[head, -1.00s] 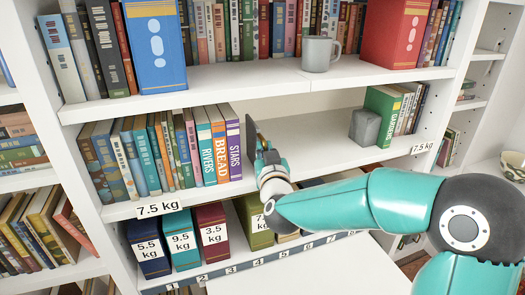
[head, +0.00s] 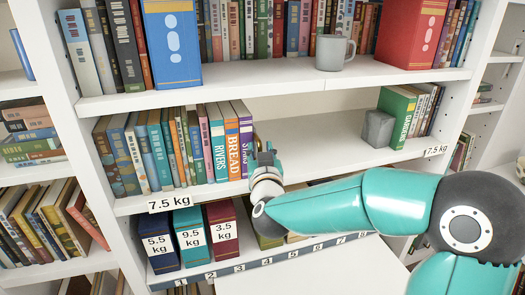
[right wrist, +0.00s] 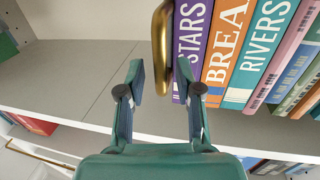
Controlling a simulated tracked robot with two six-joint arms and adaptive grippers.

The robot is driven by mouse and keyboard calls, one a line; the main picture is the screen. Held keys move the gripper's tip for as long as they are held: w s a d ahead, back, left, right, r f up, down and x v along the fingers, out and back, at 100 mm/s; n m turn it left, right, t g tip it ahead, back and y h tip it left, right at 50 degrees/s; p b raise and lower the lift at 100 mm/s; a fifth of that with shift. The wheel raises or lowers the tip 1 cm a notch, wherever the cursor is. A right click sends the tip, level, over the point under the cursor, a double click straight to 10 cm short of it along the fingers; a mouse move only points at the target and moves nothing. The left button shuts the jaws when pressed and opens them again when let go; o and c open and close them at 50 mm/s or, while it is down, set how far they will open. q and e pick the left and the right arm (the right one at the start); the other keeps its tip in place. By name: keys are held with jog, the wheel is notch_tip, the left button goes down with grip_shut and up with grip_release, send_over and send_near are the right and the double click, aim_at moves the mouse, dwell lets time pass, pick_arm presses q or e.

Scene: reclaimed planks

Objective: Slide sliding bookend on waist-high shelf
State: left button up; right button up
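A brass-coloured upright bar with a rounded top, apparently the sliding bookend (right wrist: 161,50), stands beside the STARS book (right wrist: 189,45) in the right wrist view. My right gripper (right wrist: 162,78) is open, with one dark finger on each side of the bar in the picture. Whether either finger touches it is unclear. In the head view my right gripper (head: 264,160) is at the right end of the book row (head: 175,150) on the waist-high shelf (head: 320,150). There the bookend is not made out behind the gripper. My left gripper is not in view.
A grey block (head: 378,129) and a green book (head: 397,115) stand at the shelf's right end. The shelf between the gripper and the block is bare. A mug (head: 334,52) stands on the shelf above. Weight-marked boxes (head: 222,232) stand below.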

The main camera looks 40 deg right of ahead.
jog(key=v, duration=1.2)
jog(key=shift+f, duration=0.1)
dwell(0.4)
